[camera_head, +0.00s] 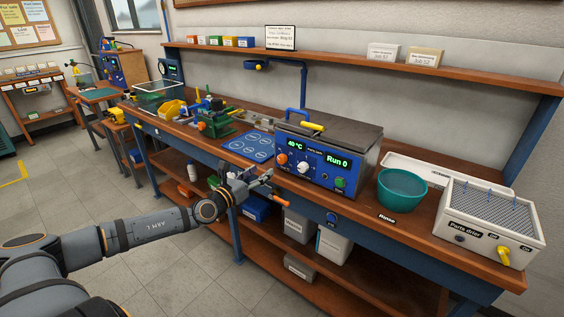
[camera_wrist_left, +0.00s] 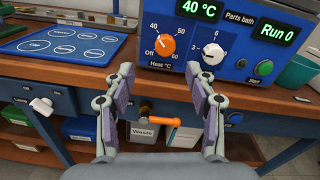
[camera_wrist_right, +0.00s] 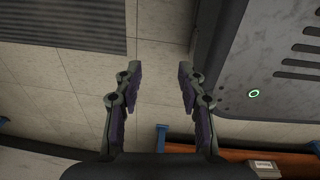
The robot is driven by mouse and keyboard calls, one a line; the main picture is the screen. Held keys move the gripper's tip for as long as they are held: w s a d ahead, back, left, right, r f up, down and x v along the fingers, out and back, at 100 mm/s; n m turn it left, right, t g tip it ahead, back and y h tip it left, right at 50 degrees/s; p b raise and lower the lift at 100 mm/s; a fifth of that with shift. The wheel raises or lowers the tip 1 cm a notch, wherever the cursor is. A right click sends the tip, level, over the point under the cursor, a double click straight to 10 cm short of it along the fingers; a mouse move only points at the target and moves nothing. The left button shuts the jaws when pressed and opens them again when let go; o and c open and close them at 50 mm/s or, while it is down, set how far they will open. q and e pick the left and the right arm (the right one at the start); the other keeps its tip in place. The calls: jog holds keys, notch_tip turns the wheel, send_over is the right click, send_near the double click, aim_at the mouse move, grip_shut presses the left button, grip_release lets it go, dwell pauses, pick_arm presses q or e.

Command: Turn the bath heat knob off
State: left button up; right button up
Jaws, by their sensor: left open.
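The parts bath (camera_head: 325,160) stands on the bench with a blue front panel and displays reading 40 °C and Run 0. Its round orange heat knob (camera_head: 282,159) is at the panel's left. It also shows in the left wrist view (camera_wrist_left: 165,45), above a "Heat °C" label with Off at its left; its exact pointer setting is hard to read. My left gripper (camera_head: 266,180) is open and empty, in front of the bench and below the knob, not touching it. In the left wrist view its fingers (camera_wrist_left: 161,76) are spread below the knob. My right gripper (camera_wrist_right: 160,68) is open and empty.
A white numbered knob (camera_wrist_left: 213,53) and green button (camera_wrist_left: 263,68) sit right of the heat knob. An orange lever (camera_wrist_left: 160,122) is on the bench front below. A blue mat (camera_head: 248,145) lies left of the bath, and a teal bowl (camera_head: 402,188) stands right.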

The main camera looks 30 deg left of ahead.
aim_at(280, 160)
pick_arm(q)
jog(key=w+p, duration=0.3)
jog(key=w+d+r+p, duration=0.1)
jog(key=shift+w, duration=0.2)
jog(key=w, duration=0.1)
jog(key=w+p, duration=0.1)
jog(key=w, duration=0.1)
jog(key=w+f, duration=0.1)
jog(key=w, duration=0.1)
jog(key=shift+w+d, duration=0.2)
jog(key=shift+d, duration=0.05)
pick_arm(e)
jog(key=r, duration=0.1)
jog(key=w+r, duration=0.1)
jog(key=r, duration=0.3)
jog(key=shift+w+d+r, duration=0.1)
jog(key=shift+w+d, duration=0.3)
pick_arm(q)
jog(key=c, duration=1.2)
pick_arm(e)
jog(key=shift+a, duration=0.25)
